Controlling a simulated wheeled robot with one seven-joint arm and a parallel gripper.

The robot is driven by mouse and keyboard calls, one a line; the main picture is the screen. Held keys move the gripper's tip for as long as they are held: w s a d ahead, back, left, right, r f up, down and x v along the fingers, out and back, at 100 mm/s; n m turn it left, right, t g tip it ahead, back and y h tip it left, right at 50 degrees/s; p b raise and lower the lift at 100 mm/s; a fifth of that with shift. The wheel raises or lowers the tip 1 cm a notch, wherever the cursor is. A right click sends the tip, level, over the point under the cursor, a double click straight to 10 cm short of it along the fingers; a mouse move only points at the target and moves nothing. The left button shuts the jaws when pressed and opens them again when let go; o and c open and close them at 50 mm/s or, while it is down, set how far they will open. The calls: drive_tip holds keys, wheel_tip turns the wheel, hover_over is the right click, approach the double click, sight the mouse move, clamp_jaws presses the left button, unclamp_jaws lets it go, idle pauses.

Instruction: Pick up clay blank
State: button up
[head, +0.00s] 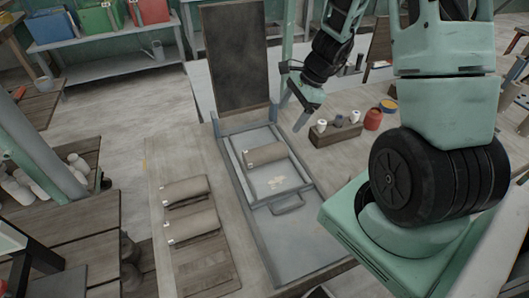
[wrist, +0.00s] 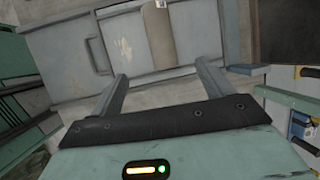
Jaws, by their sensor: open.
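One clay blank, a brown-grey slab with a white tag (head: 268,156), lies in a grey metal tray (head: 240,182) in the head view. Two similar blanks lie on a wooden board at the left, an upper one (head: 186,190) and a lower one (head: 193,224). My gripper (head: 296,112) is open and empty, above and to the right of the tray's far end. In the wrist view my gripper (wrist: 162,72) has its fingers wide apart. A tagged blank (wrist: 160,38) shows beyond them, between the fingertips in the picture and apart from both.
A dark upright panel (head: 237,60) stands behind the tray. A wooden holder with small pots (head: 335,136) and a red jar (head: 373,119) stand right of the tray. The tray has a front handle (head: 288,204). Shelves with coloured bins (head: 100,17) are at the back left.

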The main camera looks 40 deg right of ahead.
sight(268, 148)
drive_tip(key=b+x, duration=0.1)
drive_tip(key=x, duration=1.5)
drive_tip(key=shift+w+f, duration=0.2)
drive_tip(key=shift+f, duration=0.2)
drive_tip(key=c, duration=1.4)
drive_tip(key=shift+c, duration=0.4)
drive_tip(key=shift+r, duration=0.15)
